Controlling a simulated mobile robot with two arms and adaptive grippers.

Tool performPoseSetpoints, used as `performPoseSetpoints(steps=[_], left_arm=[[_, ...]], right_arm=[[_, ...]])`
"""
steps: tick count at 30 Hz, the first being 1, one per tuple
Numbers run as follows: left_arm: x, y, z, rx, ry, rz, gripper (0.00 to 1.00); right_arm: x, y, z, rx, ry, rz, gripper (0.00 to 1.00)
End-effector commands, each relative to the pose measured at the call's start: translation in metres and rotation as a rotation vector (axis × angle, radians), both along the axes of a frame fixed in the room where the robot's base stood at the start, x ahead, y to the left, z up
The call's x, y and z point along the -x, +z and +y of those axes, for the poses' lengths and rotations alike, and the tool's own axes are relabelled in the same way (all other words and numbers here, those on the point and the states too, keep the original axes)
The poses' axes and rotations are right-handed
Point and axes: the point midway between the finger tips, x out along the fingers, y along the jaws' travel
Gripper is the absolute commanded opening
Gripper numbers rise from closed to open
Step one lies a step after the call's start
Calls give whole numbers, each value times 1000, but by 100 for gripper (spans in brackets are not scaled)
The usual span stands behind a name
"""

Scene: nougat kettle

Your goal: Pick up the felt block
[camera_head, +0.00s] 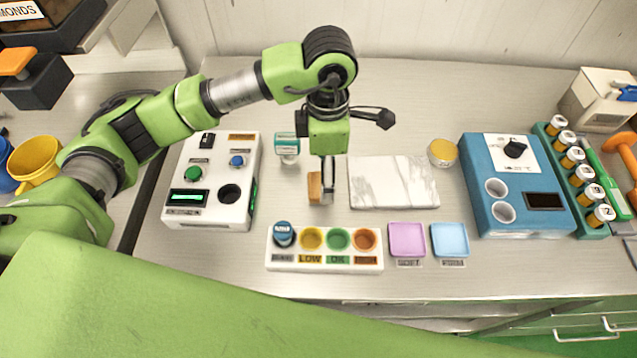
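My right gripper is not in view.
A marble slab (395,182) lies close right of the gripper. A white rack with coloured cups (325,262) stands in front, beside a pink tray (407,239) and a blue tray (450,240). A small teal-topped stamp (287,147) stands behind the block. A white control box (212,180) is left.

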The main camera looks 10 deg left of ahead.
Motion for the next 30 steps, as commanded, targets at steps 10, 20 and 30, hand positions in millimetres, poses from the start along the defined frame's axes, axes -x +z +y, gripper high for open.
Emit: performPoseSetpoints(steps=[10, 20, 30], left_arm=[[-1, -42, 5, 0, 1, 4, 68], [-2, -52, 5, 1, 0, 1, 68], [-2, -52, 5, 1, 0, 1, 26]], right_arm=[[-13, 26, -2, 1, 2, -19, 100], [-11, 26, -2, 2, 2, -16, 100], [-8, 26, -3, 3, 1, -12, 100]])
